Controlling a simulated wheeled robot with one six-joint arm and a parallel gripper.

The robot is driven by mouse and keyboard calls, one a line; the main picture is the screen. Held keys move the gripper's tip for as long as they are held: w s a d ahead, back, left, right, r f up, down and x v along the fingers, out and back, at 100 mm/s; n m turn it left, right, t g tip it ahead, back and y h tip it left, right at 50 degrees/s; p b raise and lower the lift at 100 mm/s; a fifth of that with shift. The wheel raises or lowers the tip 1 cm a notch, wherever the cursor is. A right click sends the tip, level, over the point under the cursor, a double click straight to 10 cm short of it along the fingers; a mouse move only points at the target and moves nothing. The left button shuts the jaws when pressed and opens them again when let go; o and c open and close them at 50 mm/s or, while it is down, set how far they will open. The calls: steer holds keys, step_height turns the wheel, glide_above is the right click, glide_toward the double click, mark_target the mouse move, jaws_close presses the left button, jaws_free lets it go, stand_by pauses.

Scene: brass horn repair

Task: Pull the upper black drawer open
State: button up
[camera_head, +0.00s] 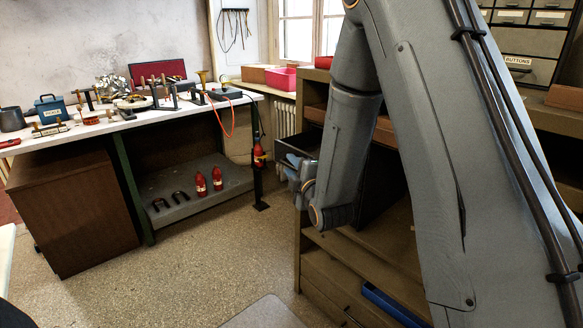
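A black drawer unit (376,190) stands in a brown wooden shelf right of centre, largely hidden behind my arm. A dark, box-like drawer part (285,146), which looks like the upper drawer, juts out to the left of my wrist. It appears at least partly open; how far I cannot tell. My gripper (292,172) is at the front of this drawer, small and partly hidden by my wrist. Whether its fingers touch or hold the handle cannot be made out. The handle itself is not clearly visible.
A white-topped workbench (130,122) with tools and brass parts stands at the left, a brown cabinet (75,215) under it. Red bottles (201,184) stand on its lower shelf. Grey label-fronted drawers (528,42) are at upper right. The speckled floor (190,255) between is clear.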

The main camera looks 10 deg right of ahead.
steer(key=s+d, duration=0.1)
steer(key=s, duration=0.6)
steer(key=shift+s+r+b, duration=0.3)
steer(key=shift+s+b, duration=0.05)
steer(key=shift+d, duration=0.1)
